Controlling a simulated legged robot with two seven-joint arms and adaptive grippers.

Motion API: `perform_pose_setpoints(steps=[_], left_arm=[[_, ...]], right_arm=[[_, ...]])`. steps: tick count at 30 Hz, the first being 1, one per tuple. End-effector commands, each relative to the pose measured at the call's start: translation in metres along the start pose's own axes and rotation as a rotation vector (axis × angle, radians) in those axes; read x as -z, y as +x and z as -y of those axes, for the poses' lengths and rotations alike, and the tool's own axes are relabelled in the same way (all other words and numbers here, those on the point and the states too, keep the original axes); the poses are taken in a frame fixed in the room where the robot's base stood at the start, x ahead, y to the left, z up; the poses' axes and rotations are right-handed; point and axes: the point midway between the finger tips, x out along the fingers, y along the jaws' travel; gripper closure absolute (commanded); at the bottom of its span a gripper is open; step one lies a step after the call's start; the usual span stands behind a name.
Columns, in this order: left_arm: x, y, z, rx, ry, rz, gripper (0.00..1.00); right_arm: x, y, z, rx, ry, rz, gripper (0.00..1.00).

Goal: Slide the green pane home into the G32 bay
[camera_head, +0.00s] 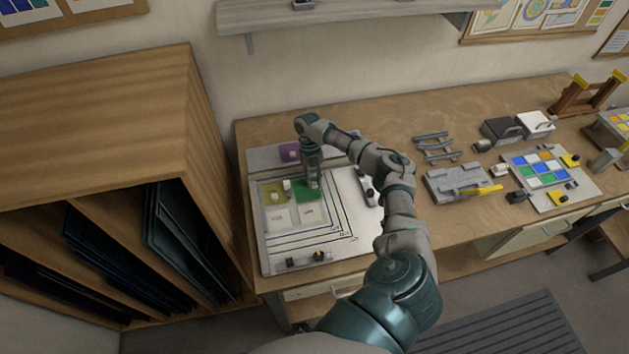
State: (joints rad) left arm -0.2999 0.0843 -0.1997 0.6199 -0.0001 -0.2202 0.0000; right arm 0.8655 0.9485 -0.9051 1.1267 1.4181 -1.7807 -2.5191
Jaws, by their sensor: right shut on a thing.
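The green pane (302,197) lies in the upper right part of a bordered square on the pale board (352,212). My right gripper (314,184) points down and is shut at the green pane's right part. It hides what it grips and some of the pane there. An olive-yellow pane (272,198) with a pale knob lies just left of the green one. Two pale grey bays (279,219) show below these panes. The labels are too small to read, so I cannot tell which bay is G32, nor whether the green pane is fully seated. My left gripper is not in view.
A purple pane (289,150) lies behind the bordered square. A wooden rack (95,130) stands close on the left. A grey jig (456,186) with a yellow handle and a multicoloured glass panel (538,168) are on the right. Bare bench (270,122) lies behind the board.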

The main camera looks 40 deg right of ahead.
Motion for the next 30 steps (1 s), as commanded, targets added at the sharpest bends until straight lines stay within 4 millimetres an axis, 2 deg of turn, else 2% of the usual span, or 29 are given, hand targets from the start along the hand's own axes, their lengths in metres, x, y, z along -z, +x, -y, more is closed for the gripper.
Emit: perform_pose_setpoints(steps=[9, 20, 30], left_arm=[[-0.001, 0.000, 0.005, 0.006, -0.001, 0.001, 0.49], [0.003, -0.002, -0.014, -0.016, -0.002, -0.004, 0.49], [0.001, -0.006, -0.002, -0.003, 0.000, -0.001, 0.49]], right_arm=[[-0.003, 0.000, 0.004, -0.005, 0.001, -0.002, 1.00], [0.001, -0.001, -0.002, -0.001, 0.001, 0.000, 1.00], [0.003, 0.001, -0.005, -0.003, 0.001, -0.001, 1.00]])
